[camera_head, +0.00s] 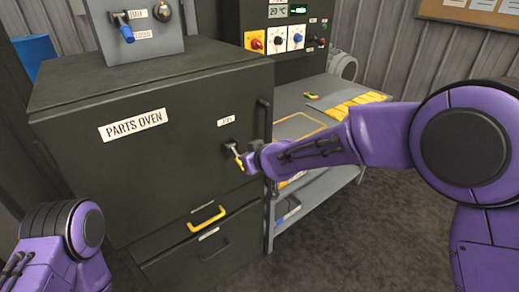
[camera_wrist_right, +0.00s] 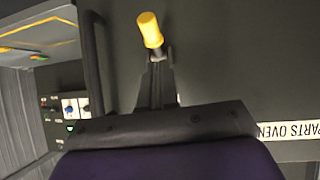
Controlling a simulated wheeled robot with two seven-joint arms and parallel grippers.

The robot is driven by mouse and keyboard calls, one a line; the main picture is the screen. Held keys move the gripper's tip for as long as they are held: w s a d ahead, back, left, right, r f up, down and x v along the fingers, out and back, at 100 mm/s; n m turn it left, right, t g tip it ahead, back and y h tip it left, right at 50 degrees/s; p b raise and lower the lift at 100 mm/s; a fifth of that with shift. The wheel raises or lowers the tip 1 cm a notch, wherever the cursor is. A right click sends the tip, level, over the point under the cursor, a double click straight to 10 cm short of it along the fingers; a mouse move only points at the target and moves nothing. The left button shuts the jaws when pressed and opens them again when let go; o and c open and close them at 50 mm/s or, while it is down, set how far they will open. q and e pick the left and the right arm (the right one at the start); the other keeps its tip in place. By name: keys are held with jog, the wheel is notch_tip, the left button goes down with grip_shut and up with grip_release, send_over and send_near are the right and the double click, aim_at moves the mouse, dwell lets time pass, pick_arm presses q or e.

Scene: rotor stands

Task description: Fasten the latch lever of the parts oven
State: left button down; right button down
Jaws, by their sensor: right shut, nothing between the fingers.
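The parts oven (camera_head: 150,165) is a dark cabinet with its front door flush in its frame. Its latch lever (camera_head: 239,162) has a black mount and a yellow grip, and slants downward at the right side of the door. My right gripper (camera_head: 248,161) is just right of the lever, shut and holding nothing. In the right wrist view, the yellow grip (camera_wrist_right: 150,29) sticks out beyond the shut fingers (camera_wrist_right: 158,66), which are close to the lever; I cannot tell whether they touch. The lever's pivot is partly hidden there. My left gripper is out of view.
A vertical door handle (camera_head: 263,120) is right of the lever. A drawer with a yellow handle (camera_head: 207,219) is below. A control box (camera_head: 134,32) sits on the oven. A grey workbench (camera_head: 300,112) stands to the right. The floor in front is clear.

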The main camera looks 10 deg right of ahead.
jog(key=f+b+v, duration=0.1)
jog(key=v, duration=0.7)
jog(key=shift+s+d, duration=0.2)
jog(key=shift+s, duration=0.15)
jog(key=shift+r, duration=0.1)
